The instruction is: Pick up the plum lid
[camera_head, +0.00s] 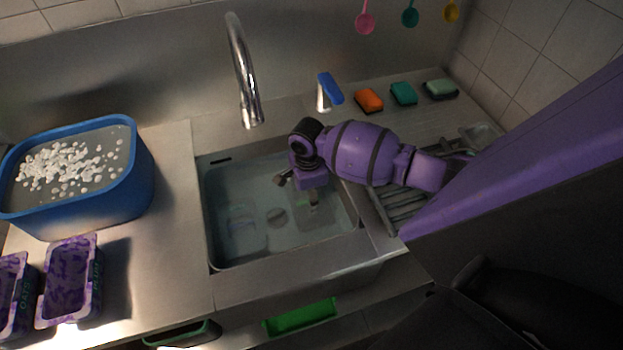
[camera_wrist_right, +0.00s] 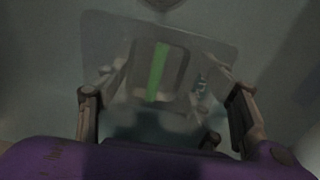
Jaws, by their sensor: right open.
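In the right wrist view, a translucent, rectangular lid-like piece (camera_wrist_right: 118,32) with a green stripe (camera_wrist_right: 158,70) lies between my right gripper's spread fingers. No plum colour shows on it, so I cannot tell whether it is the plum lid. My right gripper (camera_head: 298,188) reaches down into the sink, open and empty. It also shows in the wrist view (camera_wrist_right: 165,95), with one finger on each side of the piece. In the head view, a clear piece (camera_head: 312,207) lies below the gripper, partly hidden by it. Another clear piece (camera_head: 240,228) lies further left in the sink. My left gripper is out of view.
The steel sink (camera_head: 212,225) has a faucet (camera_head: 245,80) behind it. A blue tub (camera_head: 135,185) with white bits and purple-patterned containers (camera_head: 72,280) stand on the left counter. Orange (camera_head: 369,100) and teal (camera_head: 404,93) sponges lie behind the right arm.

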